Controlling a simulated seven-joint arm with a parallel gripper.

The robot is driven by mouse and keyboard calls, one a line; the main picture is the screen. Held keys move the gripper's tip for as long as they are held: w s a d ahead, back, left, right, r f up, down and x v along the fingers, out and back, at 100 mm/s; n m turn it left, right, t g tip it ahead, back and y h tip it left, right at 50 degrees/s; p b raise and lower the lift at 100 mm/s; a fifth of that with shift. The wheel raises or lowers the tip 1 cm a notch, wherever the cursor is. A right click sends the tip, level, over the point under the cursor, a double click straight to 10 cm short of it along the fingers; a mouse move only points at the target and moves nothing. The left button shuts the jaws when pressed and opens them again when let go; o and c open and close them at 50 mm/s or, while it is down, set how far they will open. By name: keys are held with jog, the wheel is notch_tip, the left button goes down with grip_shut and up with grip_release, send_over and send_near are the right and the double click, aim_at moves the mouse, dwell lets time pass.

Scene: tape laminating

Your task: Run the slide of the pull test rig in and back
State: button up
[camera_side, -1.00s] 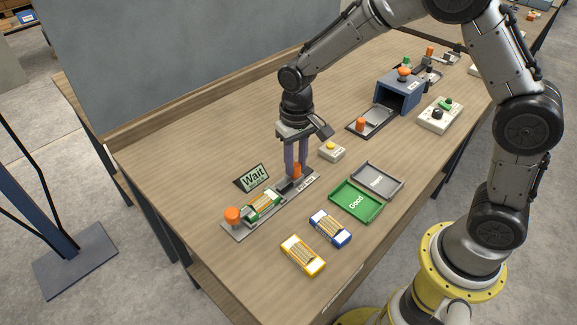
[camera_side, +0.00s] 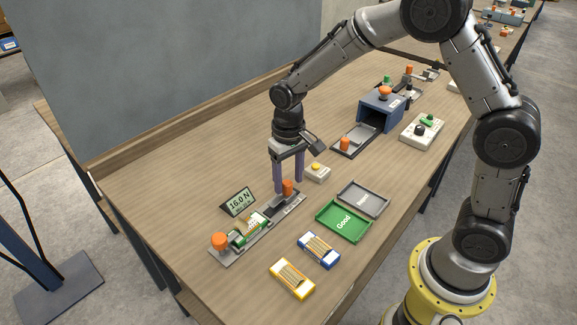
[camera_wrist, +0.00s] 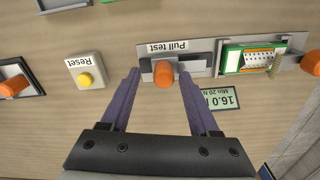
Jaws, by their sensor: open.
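The pull test rig (camera_side: 227,257) is a grey rail near the left of the table. Its slide carries an orange knob (camera_side: 287,188), at the end labelled "Pull test"; the knob also shows in the wrist view (camera_wrist: 163,73). My gripper (camera_side: 289,184) is open, its purple fingers on either side of that knob with gaps. A green-edged sample (camera_wrist: 255,60) lies in the rig, with a tan strip standing up from it. A second orange knob (camera_side: 219,241) is at the other end. The display (camera_side: 238,202) reads 16.0 N, and "Min 20 N" in the wrist view.
A Reset box (camera_side: 317,172) with a yellow button stands right of my gripper. A green "Good" tray (camera_side: 343,231) and a grey tray (camera_side: 375,200) lie in front. Blue (camera_side: 318,250) and yellow (camera_side: 292,278) samples lie near the front edge. A blue press (camera_side: 381,108) stands behind.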

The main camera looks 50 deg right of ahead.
notch_tip(320, 180, up, 14)
jog(key=shift+f, duration=0.15)
dwell(0.4)
notch_tip(320, 180, up, 6)
jog(key=t, duration=0.2)
send_over(289, 181)
jog(key=s+d, duration=0.2)
jog(key=s, duration=0.2)
jog(key=s+r+t, duration=0.1)
jog(key=s+r, duration=0.2)
jog(key=s, duration=0.2)
jog(key=s+d+f+n+t, duration=0.1)
jog(key=s+f, duration=0.2)
jog(key=s, duration=0.4)
jog(key=s+d+f+n+t, duration=0.1)
jog(key=s+f, duration=0.2)
jog(key=s, duration=0.4)
jog(key=shift+t, duration=0.3)
jog(key=shift+r, duration=0.1)
